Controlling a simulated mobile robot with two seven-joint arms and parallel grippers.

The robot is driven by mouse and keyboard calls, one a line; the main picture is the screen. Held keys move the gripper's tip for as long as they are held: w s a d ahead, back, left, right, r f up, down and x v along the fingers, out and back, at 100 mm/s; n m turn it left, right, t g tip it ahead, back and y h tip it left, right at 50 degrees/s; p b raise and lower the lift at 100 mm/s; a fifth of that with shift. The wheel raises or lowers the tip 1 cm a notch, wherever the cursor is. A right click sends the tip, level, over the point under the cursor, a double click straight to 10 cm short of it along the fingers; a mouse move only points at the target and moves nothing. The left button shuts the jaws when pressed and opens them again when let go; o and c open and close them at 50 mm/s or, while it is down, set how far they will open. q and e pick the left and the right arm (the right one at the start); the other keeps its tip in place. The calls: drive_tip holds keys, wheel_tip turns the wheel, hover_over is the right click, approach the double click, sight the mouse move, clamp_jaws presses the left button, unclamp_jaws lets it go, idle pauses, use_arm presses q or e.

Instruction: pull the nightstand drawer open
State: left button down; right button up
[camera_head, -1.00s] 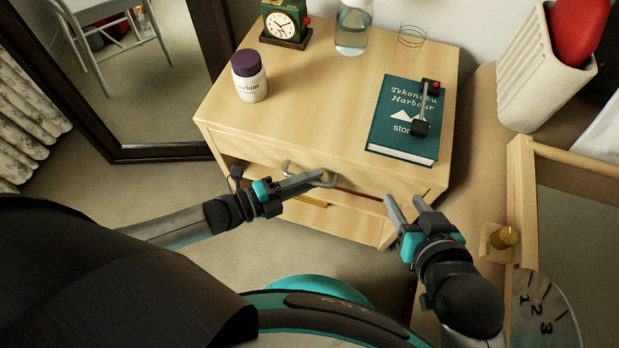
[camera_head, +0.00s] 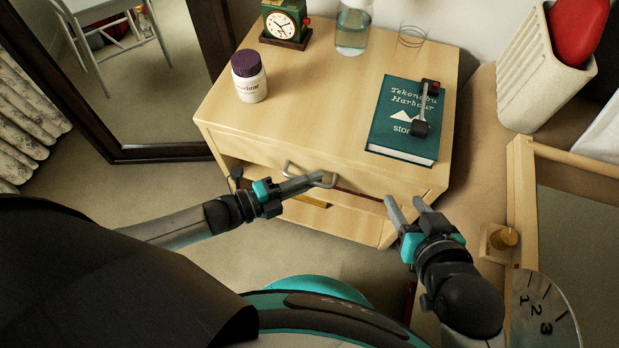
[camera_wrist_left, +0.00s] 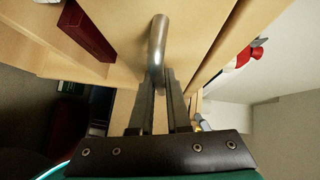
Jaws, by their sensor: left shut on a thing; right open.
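The wooden nightstand (camera_head: 310,90) stands ahead of me, with its drawer front (camera_head: 262,150) facing me. A grey metal bar handle (camera_head: 291,168) is on that front; it also shows in the left wrist view (camera_wrist_left: 158,38). My left gripper (camera_head: 322,179) is shut on the handle near its right end; in the left wrist view its fingers (camera_wrist_left: 158,85) lie on both sides of the bar. The fingers hide part of the handle. I cannot tell any clear gap at the drawer's top edge. My right gripper (camera_head: 404,203) is open and empty by the nightstand's front right corner.
On the nightstand top are a clock (camera_head: 284,22), a white bottle with purple lid (camera_head: 250,82), a glass jar (camera_head: 352,30) and a teal book (camera_head: 402,135) with a small dark object on it. Below the drawer is an open shelf (camera_head: 350,221). A mirror frame stands left.

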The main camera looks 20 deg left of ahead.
use_arm(q)
drive_tip(key=shift+s, duration=0.15)
idle(0.7)
drive_tip(key=s+p, duration=0.4)
drive_tip(key=s, duration=1.7)
drive_tip(key=shift+a, duration=0.4)
use_arm(e)
drive_tip(key=s+d+f+g+h, duration=0.2)
drive_tip(key=s+d+g, duration=0.3)
drive_tip(key=d, duration=0.1)
drive_tip(key=shift+m+h, duration=0.3)
drive_tip(key=shift+h, duration=0.1)
use_arm(q)
drive_tip(key=shift+s, duration=0.1)
drive_tip(key=c, duration=1.2)
unclamp_jaws()
drive_tip(key=shift+o, duration=0.2)
